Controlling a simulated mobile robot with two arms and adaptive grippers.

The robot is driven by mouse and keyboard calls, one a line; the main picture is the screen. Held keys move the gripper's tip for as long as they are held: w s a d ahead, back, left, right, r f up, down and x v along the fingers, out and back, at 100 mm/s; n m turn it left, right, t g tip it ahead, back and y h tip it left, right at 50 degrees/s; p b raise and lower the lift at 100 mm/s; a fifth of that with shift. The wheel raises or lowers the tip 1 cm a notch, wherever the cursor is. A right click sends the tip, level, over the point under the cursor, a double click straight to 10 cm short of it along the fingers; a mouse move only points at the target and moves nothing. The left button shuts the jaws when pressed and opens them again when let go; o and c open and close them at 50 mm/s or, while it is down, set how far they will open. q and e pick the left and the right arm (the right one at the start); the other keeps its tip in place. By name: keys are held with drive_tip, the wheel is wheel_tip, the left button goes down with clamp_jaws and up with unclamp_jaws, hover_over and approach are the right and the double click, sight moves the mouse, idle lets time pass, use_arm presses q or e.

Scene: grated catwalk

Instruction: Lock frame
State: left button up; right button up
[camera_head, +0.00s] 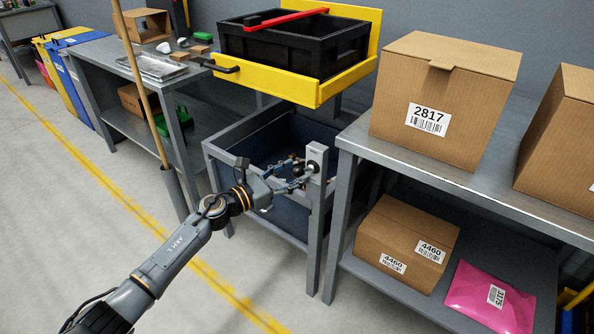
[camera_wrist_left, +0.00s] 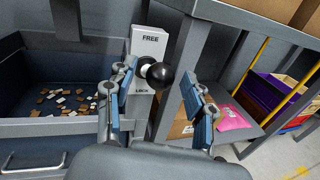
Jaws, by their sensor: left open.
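A grey frame (camera_head: 316,222) stands in the middle of the head view, with a dark blue bin (camera_head: 270,150) inside. A pale lock plate (camera_head: 317,158) sits on its front right post. In the left wrist view the plate (camera_wrist_left: 148,44) reads FREE at the top and LOCK lower down. A black ball knob (camera_wrist_left: 159,76) sticks out from it, between the two words. My left gripper (camera_head: 291,177) is at the plate, open. In the wrist view its blue-padded fingers (camera_wrist_left: 161,80) stand on either side of the knob, with gaps showing. My right gripper is not in view.
A yellow tilted tray (camera_head: 265,82) holding a black crate (camera_head: 290,50) with a red bar hangs above the frame. A bench with cardboard boxes (camera_head: 440,90) stands close at right. A workbench (camera_head: 130,75) and a wooden pole (camera_head: 140,80) are at left. Small pieces (camera_wrist_left: 65,100) lie in the bin.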

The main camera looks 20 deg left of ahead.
use_arm(q)
drive_tip(key=shift+x, duration=0.85)
drive_tip(key=shift+c, duration=0.4)
clamp_jaws()
drive_tip(key=shift+f, duration=0.1)
